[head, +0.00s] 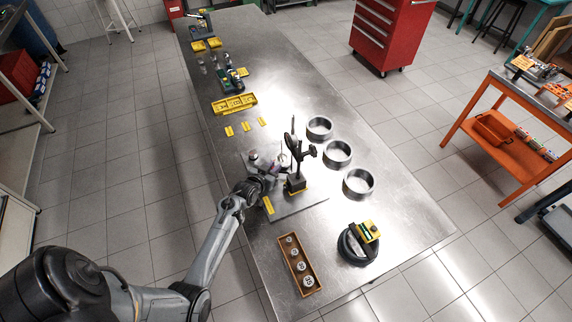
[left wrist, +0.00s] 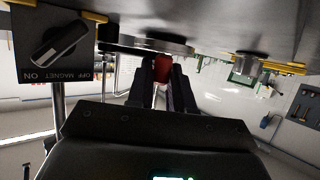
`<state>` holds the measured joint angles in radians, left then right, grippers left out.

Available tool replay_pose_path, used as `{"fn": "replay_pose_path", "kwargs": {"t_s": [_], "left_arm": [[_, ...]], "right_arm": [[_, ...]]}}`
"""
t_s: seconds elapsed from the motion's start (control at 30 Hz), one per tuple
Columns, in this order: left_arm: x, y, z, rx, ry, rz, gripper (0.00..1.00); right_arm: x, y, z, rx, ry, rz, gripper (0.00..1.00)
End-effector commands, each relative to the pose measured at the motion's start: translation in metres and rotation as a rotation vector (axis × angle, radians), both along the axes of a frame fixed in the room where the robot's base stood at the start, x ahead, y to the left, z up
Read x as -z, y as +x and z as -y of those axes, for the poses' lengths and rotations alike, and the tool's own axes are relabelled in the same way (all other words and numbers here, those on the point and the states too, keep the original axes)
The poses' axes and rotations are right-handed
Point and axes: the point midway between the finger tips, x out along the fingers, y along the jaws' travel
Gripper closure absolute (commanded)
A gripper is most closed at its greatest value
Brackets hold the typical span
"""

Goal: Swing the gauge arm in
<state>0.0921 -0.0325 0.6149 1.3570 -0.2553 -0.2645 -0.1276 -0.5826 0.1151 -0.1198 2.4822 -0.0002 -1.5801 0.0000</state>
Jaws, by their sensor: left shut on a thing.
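The gauge stand has a dark magnetic base (head: 296,186) on a flat grey plate (head: 300,204), with an upright post and a round dark dial gauge (head: 293,143) high on it. The base's ON/OFF magnet switch (left wrist: 60,44) shows at upper left in the left wrist view. My left gripper (head: 274,166) is just left of the stand. In the left wrist view its fingers (left wrist: 162,78) are shut on a small red piece (left wrist: 162,66), which seems to belong to the gauge arm. Most of the arm is hidden. My right gripper is not in view.
Several metal rings (head: 337,154) stand right of the gauge stand. In front are a wooden tray (head: 285,251) of round parts and a black ring-shaped item (head: 349,249) with a yellow-green block. A yellow tray (head: 234,104) and yellow pieces lie farther back. The far right tabletop is bare.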

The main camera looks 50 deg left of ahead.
Motion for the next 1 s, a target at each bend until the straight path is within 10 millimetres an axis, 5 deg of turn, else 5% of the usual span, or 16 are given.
{"fn": "replay_pose_path", "kwargs": {"t_s": [0.2, 0.23, 0.27, 0.67, 1.0], "left_arm": [[0.001, 0.001, 0.002, 0.004, -0.001, 0.0, 1.0], [0.001, 0.001, 0.002, 0.004, -0.001, 0.0, 0.76], [0.001, 0.001, 0.002, 0.004, -0.001, 0.0, 0.72], [-0.001, -0.003, 0.003, 0.004, 0.0, 0.001, 0.72], [-0.017, -0.043, 0.016, 0.004, -0.001, -0.001, 0.72]], "right_arm": [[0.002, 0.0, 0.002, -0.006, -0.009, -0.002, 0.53], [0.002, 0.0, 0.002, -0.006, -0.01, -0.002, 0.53], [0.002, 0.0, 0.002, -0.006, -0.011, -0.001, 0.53], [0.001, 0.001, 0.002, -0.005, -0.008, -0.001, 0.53], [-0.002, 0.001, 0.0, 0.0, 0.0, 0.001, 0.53]]}}
